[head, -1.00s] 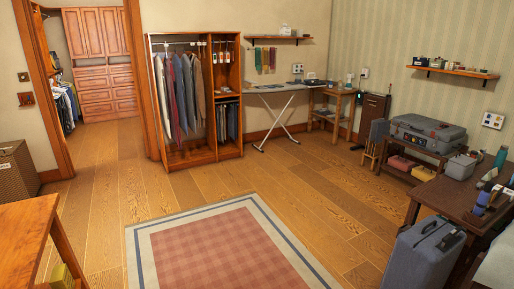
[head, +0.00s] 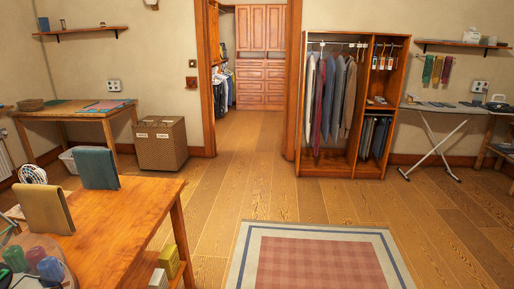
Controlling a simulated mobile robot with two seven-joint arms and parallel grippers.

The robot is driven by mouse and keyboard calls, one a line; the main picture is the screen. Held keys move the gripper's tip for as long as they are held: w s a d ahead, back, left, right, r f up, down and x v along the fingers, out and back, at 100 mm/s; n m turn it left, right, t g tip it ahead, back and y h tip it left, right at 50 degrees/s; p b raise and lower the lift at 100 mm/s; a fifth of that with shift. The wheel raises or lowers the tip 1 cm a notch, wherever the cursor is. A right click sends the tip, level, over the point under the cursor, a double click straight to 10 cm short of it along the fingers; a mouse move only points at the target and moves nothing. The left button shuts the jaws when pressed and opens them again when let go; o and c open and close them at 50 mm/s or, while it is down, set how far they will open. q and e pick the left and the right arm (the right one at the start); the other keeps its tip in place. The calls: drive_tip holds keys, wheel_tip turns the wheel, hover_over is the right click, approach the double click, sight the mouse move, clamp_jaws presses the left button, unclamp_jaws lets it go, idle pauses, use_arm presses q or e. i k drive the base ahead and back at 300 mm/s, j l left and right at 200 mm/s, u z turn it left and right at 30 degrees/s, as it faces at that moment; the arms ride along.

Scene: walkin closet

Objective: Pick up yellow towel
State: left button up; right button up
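A mustard-yellow towel (head: 45,208) stands folded over, near the left end of the wooden table in the left foreground. A teal towel (head: 96,168) stands in the same way behind it and to its right. Small strips of cloth hang in a row under the far right wall shelf; one of them looks yellowish (head: 438,69). Neither of my grippers shows in the head view.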

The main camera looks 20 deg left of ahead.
sight(45, 209)
drive_tip(key=i+u, duration=0.25)
drive_tip(key=u, duration=0.15)
drive_tip(key=i+l+u, duration=0.1)
drive_tip(key=i+u, duration=0.25)
drive_tip(key=i+l+u, duration=0.1)
drive_tip(key=u, duration=0.3)
drive_tip(key=i+l, duration=0.05)
